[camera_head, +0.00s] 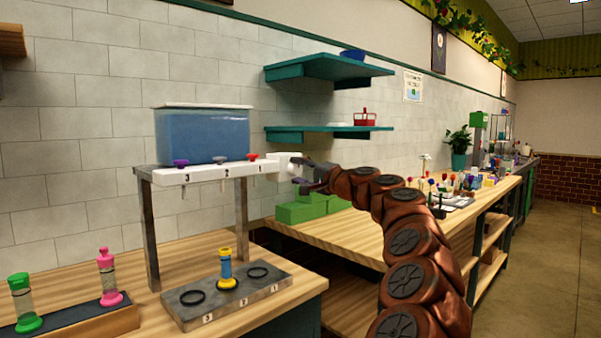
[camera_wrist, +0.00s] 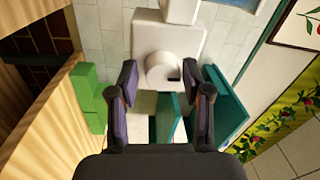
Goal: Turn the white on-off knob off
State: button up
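The white on-off knob (camera_wrist: 160,68) is round, with a dark mark on its right side, and sits on a white box (camera_wrist: 180,35). In the head view that white box (camera_head: 285,160) is at the right end of the dispenser's white bar. My gripper (camera_wrist: 162,82) is open, one finger on each side of the knob in the wrist view, with gaps to it. Whether the fingertips reach the knob's depth is hard to tell. In the head view my gripper (camera_head: 308,177) is at the white box's right side and hides most of the knob.
A blue water tank (camera_head: 203,135) stands on the bar, with purple, grey and red small valves along its front. Below is a grey base (camera_head: 190,315) with a blue-yellow vial (camera_head: 226,272). Green boxes (camera_head: 300,210) lie under my gripper. Teal shelves (camera_head: 325,68) are on the wall.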

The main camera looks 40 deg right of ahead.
jog(key=shift+o, duration=0.8)
jog(key=shift+s, duration=0.1)
jog(key=shift+d, duration=0.1)
jog(key=shift+s, duration=0.5)
jog(key=s, duration=1.1)
jog(key=shift+f, duration=0.35)
